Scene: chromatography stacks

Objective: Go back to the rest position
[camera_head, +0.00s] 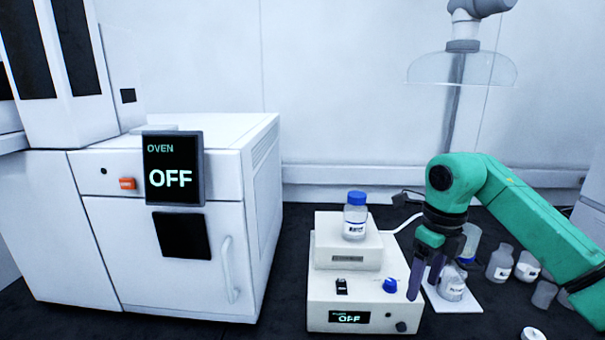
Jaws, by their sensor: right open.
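My right gripper (426,281) comes in from the right on a green arm. It points down with its dark fingers apart and nothing visible between them. It is at the right side of a white bench device (325,290) whose small screen reads OFF. A labelled bottle (452,284) stands on a white pad (470,300) just right of the fingers, partly behind them; I cannot tell whether they touch. My left gripper is not in view.
A white oven (100,250) with a screen reading OFF stands at the left. A blue-capped bottle (355,217) stands on top of the bench device. Several bottles and jars, including a grey bottle (500,264), stand under my right arm. A clear hood (462,69) hangs above.

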